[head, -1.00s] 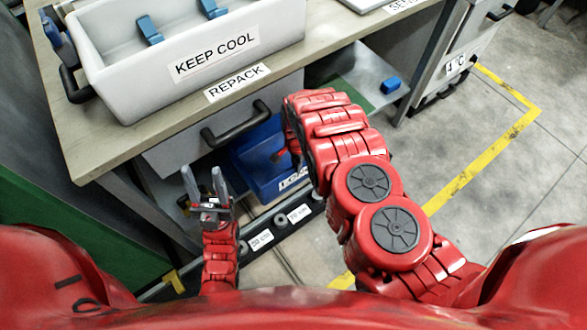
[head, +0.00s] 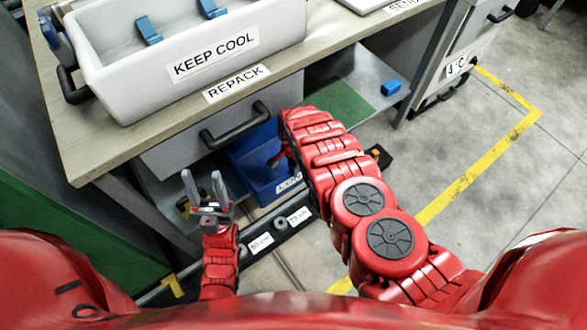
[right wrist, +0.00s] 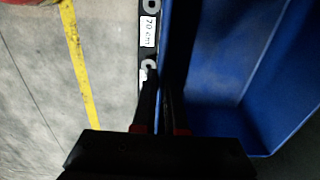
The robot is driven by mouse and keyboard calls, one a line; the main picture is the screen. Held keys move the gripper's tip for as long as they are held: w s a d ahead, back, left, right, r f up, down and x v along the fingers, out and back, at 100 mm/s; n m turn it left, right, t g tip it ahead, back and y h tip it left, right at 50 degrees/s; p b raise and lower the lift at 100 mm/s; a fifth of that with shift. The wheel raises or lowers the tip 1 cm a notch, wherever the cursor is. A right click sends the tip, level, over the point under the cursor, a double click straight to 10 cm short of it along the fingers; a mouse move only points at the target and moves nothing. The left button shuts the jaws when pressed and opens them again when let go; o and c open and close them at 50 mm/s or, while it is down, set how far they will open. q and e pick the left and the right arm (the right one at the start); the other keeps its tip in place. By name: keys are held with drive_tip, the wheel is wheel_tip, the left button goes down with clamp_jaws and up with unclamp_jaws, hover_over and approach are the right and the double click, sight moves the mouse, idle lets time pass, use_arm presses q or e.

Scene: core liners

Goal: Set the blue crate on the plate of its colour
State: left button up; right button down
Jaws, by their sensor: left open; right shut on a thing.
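The blue crate (head: 250,172) is an open box, low under the workbench, partly hidden by the bench drawer and my right arm. My right gripper is shut on the crate's near wall; in the right wrist view its fingers (right wrist: 160,105) straddle the rim of the blue crate (right wrist: 225,60), whose inside looks empty where it shows. In the head view that gripper is mostly hidden behind its own arm. My left gripper (head: 204,182) is open and empty, left of the crate and apart from it. A green plate (head: 342,104) lies on the low shelf right of the crate. I see no blue plate.
The workbench (head: 130,145) with a drawer handle (head: 235,130) overhangs the crate. A white bin (head: 190,70) stands on top. A black rail with labels (head: 262,240) runs along the front. A small blue object (head: 390,87) lies on the low shelf. Floor at right is clear.

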drive_tip(key=c, duration=1)
unclamp_jaws()
drive_tip(key=shift+o, duration=0.2)
drive_tip(key=shift+r, duration=0.1)
wheel_tip(320, 180, up, 12)
drive_tip(key=p, duration=0.1)
drive_tip(key=shift+p, duration=0.4)
drive_tip(key=shift+s, duration=0.1)
